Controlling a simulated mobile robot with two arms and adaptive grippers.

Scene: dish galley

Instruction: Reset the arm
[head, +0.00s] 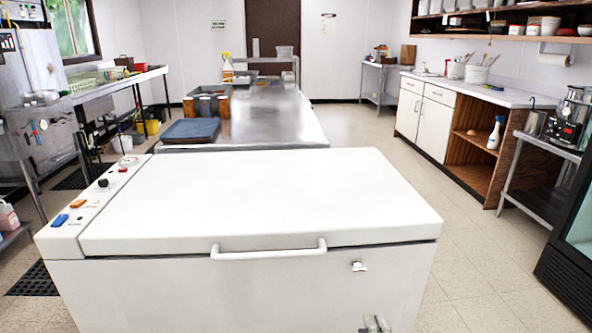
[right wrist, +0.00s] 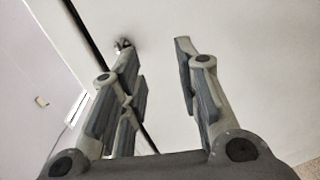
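My right gripper (head: 375,325) shows only as grey fingertips at the bottom edge of the head view, in front of the lower right front of a white chest freezer (head: 190,285). In the right wrist view, its two fingers (right wrist: 154,45) are spread apart with nothing between them. Pale surfaces crossed by a dark diagonal line lie behind the fingers; I cannot tell how far off they are. My left gripper is not in view.
The freezer lid (head: 260,195) is down, with a handle (head: 268,253) along its front. A steel table (head: 265,115) with bins and a blue tray (head: 190,131) stands behind it. Tiled floor (head: 470,240) is clear at right, before a wooden cabinet (head: 430,115) and a dark-framed glass-fronted unit (head: 570,280).

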